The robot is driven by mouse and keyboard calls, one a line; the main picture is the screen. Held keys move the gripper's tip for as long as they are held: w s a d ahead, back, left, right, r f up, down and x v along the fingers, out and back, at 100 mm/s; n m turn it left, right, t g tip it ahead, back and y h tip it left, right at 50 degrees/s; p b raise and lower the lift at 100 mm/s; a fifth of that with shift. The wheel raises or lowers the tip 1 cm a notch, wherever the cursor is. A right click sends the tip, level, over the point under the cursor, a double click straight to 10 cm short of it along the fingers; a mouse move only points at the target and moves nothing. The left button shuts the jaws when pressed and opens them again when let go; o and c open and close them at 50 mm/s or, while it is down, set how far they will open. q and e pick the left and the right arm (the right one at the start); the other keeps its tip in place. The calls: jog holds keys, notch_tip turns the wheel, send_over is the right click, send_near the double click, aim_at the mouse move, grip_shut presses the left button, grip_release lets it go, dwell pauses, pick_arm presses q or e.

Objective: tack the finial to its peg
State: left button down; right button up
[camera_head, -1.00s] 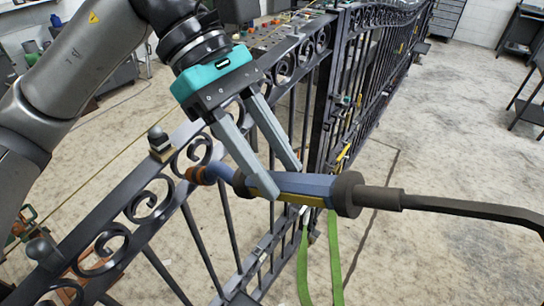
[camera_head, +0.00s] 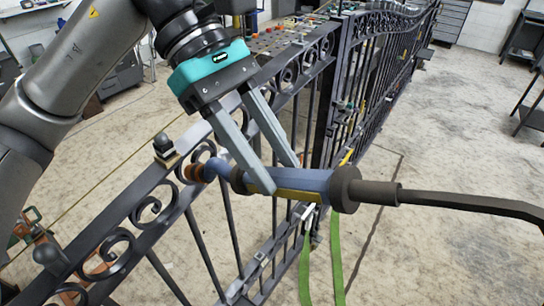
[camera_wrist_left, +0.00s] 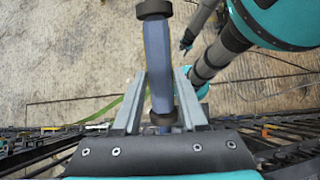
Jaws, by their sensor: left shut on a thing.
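My left gripper (camera_head: 284,180) is shut on a welding torch with a blue and yellow body (camera_head: 302,184), also seen in the left wrist view (camera_wrist_left: 158,65). The torch lies nearly level, with its orange-brown nozzle (camera_head: 194,172) pointing left, just above the gate's top rail. A dark finial (camera_head: 163,143) with a round knob sits upright on a small tan base on the rail, just left of the nozzle. The nozzle looks close to it but apart; the depth gap is hard to judge. The peg is hidden. My right gripper is not clearly visible.
The iron gate (camera_head: 150,205) with scrolls runs from lower left to upper right. Another dark knob (camera_head: 46,253) sits at lower left. A dark cable (camera_head: 450,203) trails right from the torch. Green straps (camera_head: 335,258) hang below.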

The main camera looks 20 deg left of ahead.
aim_at(356, 182)
pick_arm(q)
jog(key=shift+d+p+v, duration=0.2)
jog(key=shift+p+v, duration=0.3)
jog(key=shift+v, duration=0.75)
jog(key=shift+s+r+b, duration=0.1)
jog(key=shift+r+b, duration=0.05)
jog(key=shift+b, duration=0.15)
jog(key=shift+a, duration=0.1)
jog(key=shift+w+a+f+b, duration=0.2)
jog(key=shift+a+b, duration=0.25)
jog(key=shift+a, duration=0.05)
dwell(0.9)
jog(key=shift+d+r, duration=0.1)
jog(key=shift+s+d+r+p, duration=0.25)
jog(key=shift+s+d+r, duration=0.3)
jog(key=shift+d, duration=0.9)
jog(key=shift+s+d+r+p, duration=0.3)
jog(key=shift+s+d+r, duration=0.15)
jog(key=shift+d, duration=1.05)
jog(key=shift+s+d+r+p, duration=0.25)
jog(key=shift+s+d+r, duration=0.3)
jog(key=shift+d, duration=0.9)
jog(key=shift+f, duration=0.1)
